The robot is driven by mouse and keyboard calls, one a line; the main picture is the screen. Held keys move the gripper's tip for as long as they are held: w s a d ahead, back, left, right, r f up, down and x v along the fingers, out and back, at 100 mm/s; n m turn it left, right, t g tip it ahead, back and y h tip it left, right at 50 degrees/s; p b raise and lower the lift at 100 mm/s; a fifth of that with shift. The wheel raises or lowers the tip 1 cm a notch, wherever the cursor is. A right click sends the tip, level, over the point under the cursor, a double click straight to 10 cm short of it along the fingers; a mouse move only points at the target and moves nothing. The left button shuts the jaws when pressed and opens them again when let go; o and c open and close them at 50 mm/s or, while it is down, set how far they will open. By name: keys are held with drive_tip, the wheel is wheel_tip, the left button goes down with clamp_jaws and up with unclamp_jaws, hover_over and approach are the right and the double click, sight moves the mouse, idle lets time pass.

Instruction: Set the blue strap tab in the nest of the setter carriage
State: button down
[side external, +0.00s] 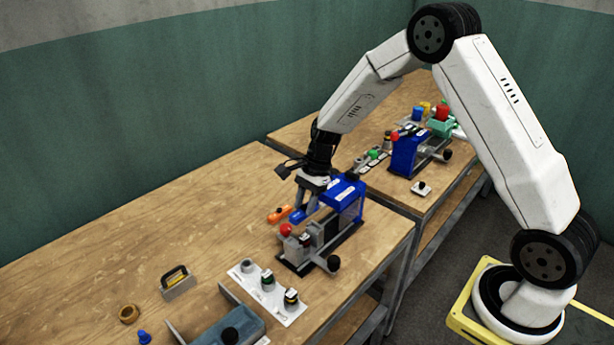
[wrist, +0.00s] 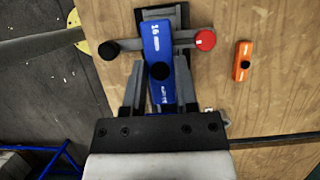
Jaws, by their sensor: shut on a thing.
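The blue strap tab (wrist: 157,44) is long and narrow, with white lettering and a black knob in its middle. My gripper (wrist: 160,66) is shut on it, one finger along each side of the tab near the knob. In the side view, part of the tab (side external: 297,215) shows beside the fingers of my gripper (side external: 306,207). The setter carriage (side external: 305,245) is grey, with a red ball and a black knob. In the wrist view, the tab overlaps the carriage's crossbar (wrist: 130,45). The nest is hidden, and I cannot tell whether the tab touches it.
The press's blue head (side external: 346,188) stands close to my gripper. An orange tab (wrist: 243,60) lies beside the press. A white plate (side external: 250,272) with several knobs, a grey-blue tray (side external: 255,320) and a handled block (side external: 177,282) are in front.

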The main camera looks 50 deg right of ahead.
drive_tip(key=shift+f, duration=3.7)
drive_tip(key=shift+c, duration=1.5)
unclamp_jaws()
drive_tip(key=shift+r, duration=0.15)
drive_tip(key=shift+v, duration=3.8)
drive_tip(key=shift+d, duration=0.1)
